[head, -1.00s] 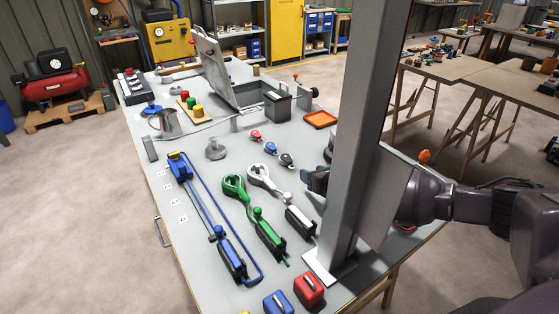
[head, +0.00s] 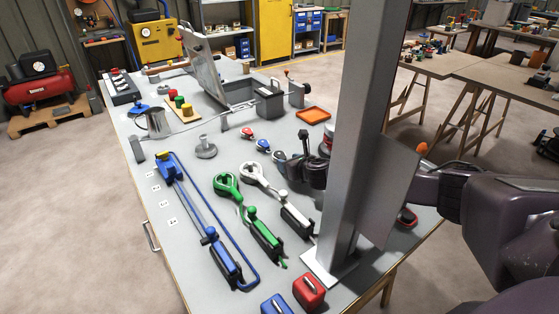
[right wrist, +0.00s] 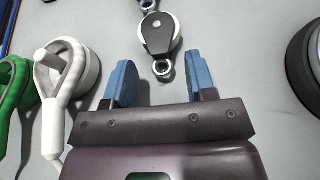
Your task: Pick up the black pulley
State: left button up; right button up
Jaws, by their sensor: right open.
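The black pulley (right wrist: 159,36) lies flat on the grey bench in the right wrist view. It has a black cheek, a silver rim and a metal eye at each end. My right gripper (right wrist: 162,76) is open, with its two blue fingers apart and the pulley's lower eye near the gap between their tips. Nothing is held. In the head view my right gripper (head: 291,152) is over the bench and hides most or all of the black pulley. My left gripper is not in view.
A red pulley (head: 247,133) and a blue pulley (head: 262,145) lie left of the gripper. A white looped fitting (head: 250,174) and a green one (head: 227,184) lie nearer. A grey post (head: 361,130) stands in front of my right arm. An orange tray (head: 313,115) lies behind.

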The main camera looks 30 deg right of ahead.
jog(key=shift+w+f, duration=0.4)
jog(key=shift+w+r, duration=0.15)
grip_shut()
jog(key=shift+r, duration=0.1)
